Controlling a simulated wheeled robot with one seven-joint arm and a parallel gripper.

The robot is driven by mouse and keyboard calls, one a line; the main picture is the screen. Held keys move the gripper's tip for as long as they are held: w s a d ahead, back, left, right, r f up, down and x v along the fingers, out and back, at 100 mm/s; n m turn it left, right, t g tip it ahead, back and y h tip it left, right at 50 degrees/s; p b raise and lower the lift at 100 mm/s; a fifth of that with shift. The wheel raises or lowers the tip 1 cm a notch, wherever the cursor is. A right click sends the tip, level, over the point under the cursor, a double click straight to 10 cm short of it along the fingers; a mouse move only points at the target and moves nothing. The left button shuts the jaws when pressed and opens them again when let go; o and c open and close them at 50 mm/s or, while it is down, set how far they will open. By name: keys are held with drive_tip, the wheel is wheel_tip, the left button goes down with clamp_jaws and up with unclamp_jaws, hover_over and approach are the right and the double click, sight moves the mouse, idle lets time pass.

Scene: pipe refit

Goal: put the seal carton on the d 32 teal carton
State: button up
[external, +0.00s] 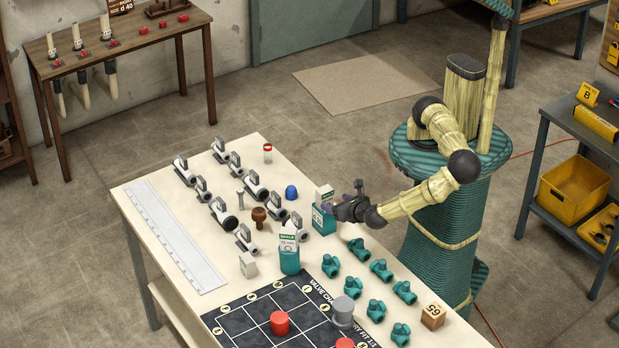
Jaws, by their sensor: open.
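Two teal cartons stand on the bench. The farther teal carton (323,220) has a white carton with a green band (324,194) at its top, apparently resting on it. The nearer teal carton (290,262) has a white carton with a green seal label (288,240) above it, also apparently resting on it. The size markings are too small to read, so I cannot tell which teal carton is d 32. My gripper (333,209) is open, close to the right side of the farther pair. Its fingertips are small and dark, and I cannot tell whether they touch a carton.
A small white box (248,265) stands left of the nearer pair. Several grey valves (220,208) and a long white ruler (174,235) lie to the left. Several teal fittings (376,311) lie to the right. A dark grid board (250,322) with red pieces lies in front.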

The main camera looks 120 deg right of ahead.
drive_tip(key=shift+v, duration=1.2)
drive_tip(key=s+m+g+y, duration=0.3)
drive_tip(key=s+m+y, duration=0.2)
drive_tip(key=m+y, duration=0.3)
wheel_tip(320, 180, up, 15)
drive_tip(key=s+d+m+t+y, duration=0.1)
drive_tip(key=m+t+y, duration=0.4)
drive_tip(key=m, duration=0.5)
drive_tip(key=shift+s+d+t, duration=0.2)
drive_tip(key=shift+s+t, duration=0.1)
drive_tip(key=shift+s, duration=0.35)
